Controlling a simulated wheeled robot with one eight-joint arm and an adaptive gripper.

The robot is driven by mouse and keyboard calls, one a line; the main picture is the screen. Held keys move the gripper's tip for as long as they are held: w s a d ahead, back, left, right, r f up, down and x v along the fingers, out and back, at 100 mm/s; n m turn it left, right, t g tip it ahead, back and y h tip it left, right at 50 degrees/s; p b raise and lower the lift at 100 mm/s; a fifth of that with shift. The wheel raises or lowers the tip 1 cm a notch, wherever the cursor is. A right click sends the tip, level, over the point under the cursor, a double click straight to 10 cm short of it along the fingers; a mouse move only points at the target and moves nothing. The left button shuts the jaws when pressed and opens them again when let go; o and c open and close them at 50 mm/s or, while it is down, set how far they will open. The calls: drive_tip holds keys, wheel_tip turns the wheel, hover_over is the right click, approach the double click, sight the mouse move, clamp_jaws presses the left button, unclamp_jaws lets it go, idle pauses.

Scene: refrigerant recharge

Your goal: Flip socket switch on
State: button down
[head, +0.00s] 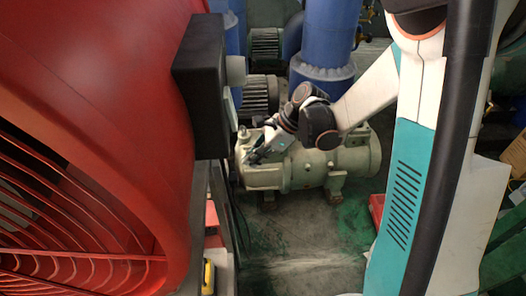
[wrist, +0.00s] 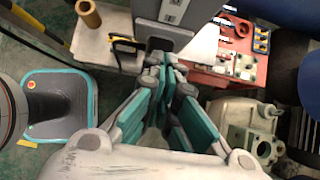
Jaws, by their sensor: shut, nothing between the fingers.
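My gripper (wrist: 168,64) shows in the wrist view with its teal-sided fingers closed together and nothing between them. In the head view my gripper (head: 255,156) is small and appears in front of the pale green compressor's left end. No socket switch is clearly visible in the head view.
A large red fan housing (head: 95,120) with a black box (head: 203,85) fills the left of the head view. The pale green compressor (head: 305,168) lies on the floor. In the wrist view, a red tray (wrist: 236,62) of small parts and a tan roll (wrist: 88,13) lie near the grey box.

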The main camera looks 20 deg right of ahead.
sight(224, 162)
drive_tip(key=shift+w+a+f+b, duration=0.1)
drive_tip(key=shift+w+a, duration=0.05)
drive_tip(key=shift+a, duration=0.5)
drive_tip(key=shift+w+a+f+b, duration=0.1)
drive_tip(key=shift+a+f, duration=0.05)
drive_tip(key=shift+a, duration=0.55)
drive_tip(key=shift+w+a+f+b, duration=0.1)
drive_tip(key=shift+w+a, duration=0.05)
drive_tip(key=shift+a, duration=0.5)
drive_tip(key=shift+a+f+y+b, duration=0.2)
drive_tip(key=shift+a+y+b, duration=0.1)
drive_tip(key=shift+y+b, duration=0.3)
drive_tip(key=shift+r, duration=0.2)
drive_tip(key=shift+r+p, duration=0.45)
drive_tip(key=shift+r, duration=0.15)
